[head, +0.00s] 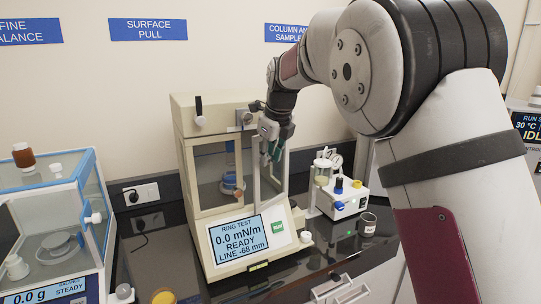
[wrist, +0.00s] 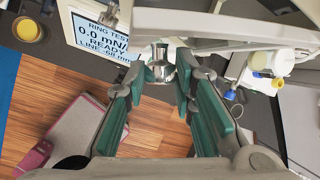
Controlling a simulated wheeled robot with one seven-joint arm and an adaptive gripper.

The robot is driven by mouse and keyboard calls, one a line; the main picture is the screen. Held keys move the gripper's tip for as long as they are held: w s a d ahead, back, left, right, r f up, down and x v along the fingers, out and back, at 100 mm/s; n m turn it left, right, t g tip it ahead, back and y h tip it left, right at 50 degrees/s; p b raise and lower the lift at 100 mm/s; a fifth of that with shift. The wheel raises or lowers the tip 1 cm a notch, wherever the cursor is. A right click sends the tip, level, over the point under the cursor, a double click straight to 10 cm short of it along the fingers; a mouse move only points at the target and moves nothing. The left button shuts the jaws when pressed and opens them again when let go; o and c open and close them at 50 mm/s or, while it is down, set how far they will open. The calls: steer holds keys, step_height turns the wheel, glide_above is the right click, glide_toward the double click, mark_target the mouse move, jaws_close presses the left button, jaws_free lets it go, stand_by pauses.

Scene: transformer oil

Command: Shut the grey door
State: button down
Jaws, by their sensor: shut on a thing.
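The cream ring-test instrument (head: 183,118) stands on the dark bench with a windowed chamber above its display. A pale grey door frame (wrist: 220,18) crosses the top of the wrist view, and a small metal knob (wrist: 158,70) sits below it. My gripper (head: 270,140) is at the right front of the chamber, partly covering that side. In the wrist view my gripper (wrist: 162,72) has its green finger pads on either side of the knob, shut on it. How far the door stands open is hard to tell.
A glass-sided balance (head: 55,225) stands at the left. A small white unit with coloured knobs (head: 345,197) and a grey cup (head: 367,224) are to the right. An amber dish (head: 163,296) is at the front left. A drawer handle (head: 340,290) is below the bench edge.

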steer(key=c, duration=1.3)
jaws_free()
steer(key=shift+c, duration=0.2)
steer(key=shift+s+r, duration=0.1)
steer(key=v, duration=1.1)
steer(key=shift+r, duration=0.35)
steer(key=shift+s, duration=0.15)
